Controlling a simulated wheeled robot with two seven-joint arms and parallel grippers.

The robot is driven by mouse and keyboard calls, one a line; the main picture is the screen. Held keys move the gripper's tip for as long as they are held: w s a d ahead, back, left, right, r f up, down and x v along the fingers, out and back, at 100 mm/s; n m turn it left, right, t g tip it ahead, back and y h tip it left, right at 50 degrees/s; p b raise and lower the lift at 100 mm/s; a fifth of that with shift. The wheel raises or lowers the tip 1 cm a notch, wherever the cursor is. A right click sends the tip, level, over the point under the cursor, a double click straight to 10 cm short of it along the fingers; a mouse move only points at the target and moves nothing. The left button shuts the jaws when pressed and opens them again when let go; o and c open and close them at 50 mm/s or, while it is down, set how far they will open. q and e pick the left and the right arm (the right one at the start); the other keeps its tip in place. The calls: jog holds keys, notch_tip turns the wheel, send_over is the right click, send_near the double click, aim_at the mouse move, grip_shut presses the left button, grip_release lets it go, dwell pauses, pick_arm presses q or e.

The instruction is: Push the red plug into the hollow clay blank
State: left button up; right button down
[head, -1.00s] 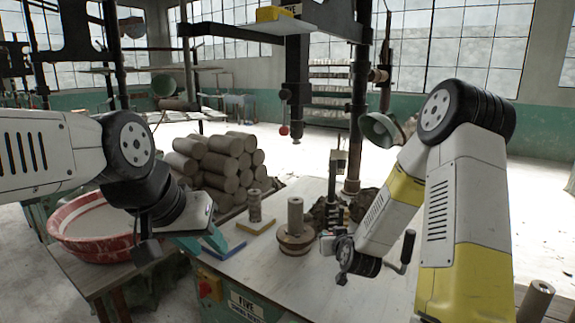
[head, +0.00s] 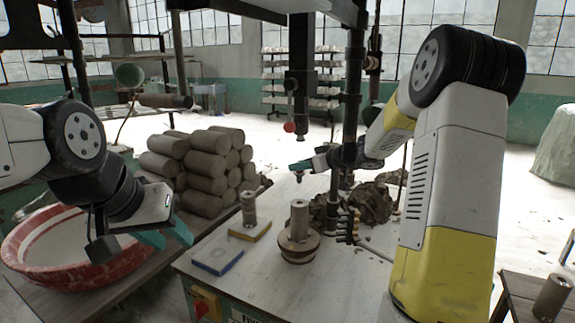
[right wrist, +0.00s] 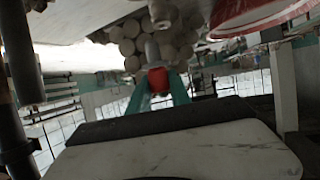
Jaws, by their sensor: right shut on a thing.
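My right gripper (head: 303,166) reaches in from the right behind the press column, above the bench. In the right wrist view its teal fingers are shut on the red plug (right wrist: 158,80). In the head view the plug is too small to make out clearly. A grey-brown clay cylinder (head: 299,220), likely the hollow blank, stands upright on a round wooden base (head: 299,246), below the gripper and apart from it. Its bore cannot be made out. My left gripper (head: 167,237) is empty, its teal fingers apart, between the red-rimmed basin and the bench.
A press ram (head: 301,135) and a red-knobbed lever (head: 290,127) hang over the bench (head: 330,285). Clay lumps (head: 371,203) lie right. The basin (head: 100,270) is left.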

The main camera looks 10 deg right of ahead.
dwell(0.3)
jog(key=shift+s+f, duration=0.1)
jog(key=shift+f, duration=2.85)
jog(key=shift+f, duration=2.05)
jog(key=c, duration=1.1)
grip_release()
jog(key=shift+s+d, duration=0.1)
jog(key=v, duration=0.7)
jog(key=shift+s+d+r, duration=0.2)
